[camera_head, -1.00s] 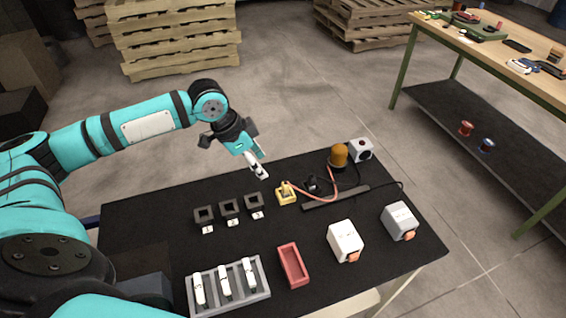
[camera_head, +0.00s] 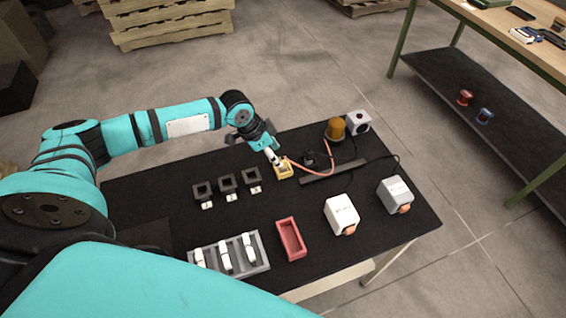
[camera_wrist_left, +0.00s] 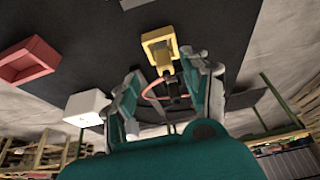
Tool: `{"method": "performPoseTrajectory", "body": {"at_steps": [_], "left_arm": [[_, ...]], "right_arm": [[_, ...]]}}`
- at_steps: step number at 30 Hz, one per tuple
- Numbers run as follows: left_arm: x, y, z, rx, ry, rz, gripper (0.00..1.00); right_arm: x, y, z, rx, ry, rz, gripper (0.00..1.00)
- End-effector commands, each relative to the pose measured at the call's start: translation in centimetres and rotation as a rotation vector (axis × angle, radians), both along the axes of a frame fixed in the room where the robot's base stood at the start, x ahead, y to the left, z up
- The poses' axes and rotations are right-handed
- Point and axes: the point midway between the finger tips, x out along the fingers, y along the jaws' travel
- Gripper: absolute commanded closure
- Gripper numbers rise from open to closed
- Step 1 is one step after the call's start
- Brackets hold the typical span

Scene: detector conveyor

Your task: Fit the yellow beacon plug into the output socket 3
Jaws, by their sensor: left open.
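The yellow beacon plug (camera_head: 284,172) is at the middle back of the black table, with a pink cable running to the orange beacon (camera_head: 335,129). In the left wrist view the yellow plug (camera_wrist_left: 165,62) shows a square frame-like part and a dark cable end. My left gripper (camera_head: 275,160) is open just above it; in the wrist view its fingers stand on either side of the plug's rear part. Contact cannot be told. Three dark sockets stand left of the plug: left (camera_head: 203,191), middle (camera_head: 227,183), right (camera_head: 250,176). Their label numbers are too small to read surely. My right gripper is not in view.
A grey rack (camera_head: 264,263) with several white pieces and a red tray (camera_head: 302,249) lie at the front. A white box (camera_head: 341,212) and grey box (camera_head: 394,194) stand on the right. A dark bar (camera_head: 333,171) lies right of the plug.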

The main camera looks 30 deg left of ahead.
Motion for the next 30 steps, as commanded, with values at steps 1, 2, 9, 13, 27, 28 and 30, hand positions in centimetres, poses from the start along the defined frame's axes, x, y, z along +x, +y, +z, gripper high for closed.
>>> {"method": "performPoseTrajectory", "body": {"at_steps": [1,2,9,13,27,28,30], "left_arm": [[0.3,-0.2,-0.2,-0.001,0.0,0.0,0.52],[0.5,-0.3,-0.3,-0.002,0.0,0.001,0.52],[2.4,-1.5,-3.1,-0.001,0.002,0.001,0.52],[2.6,-1.7,-4.1,0.0,0.0,0.0,0.52],[2.7,-1.7,-4.3,0.0,0.0,0.0,0.82],[2.7,-1.7,-4.3,0.0,0.0,0.0,0.86],[2.7,-1.7,-4.3,0.0,0.0,0.0,0.95]], "right_arm": [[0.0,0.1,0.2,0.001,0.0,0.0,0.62],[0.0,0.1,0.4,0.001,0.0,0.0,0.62],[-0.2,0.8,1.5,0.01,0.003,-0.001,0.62],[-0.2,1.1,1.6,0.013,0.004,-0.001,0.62],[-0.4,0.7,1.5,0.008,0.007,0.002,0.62],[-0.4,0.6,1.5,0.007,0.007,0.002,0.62],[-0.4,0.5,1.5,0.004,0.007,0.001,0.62]]}}
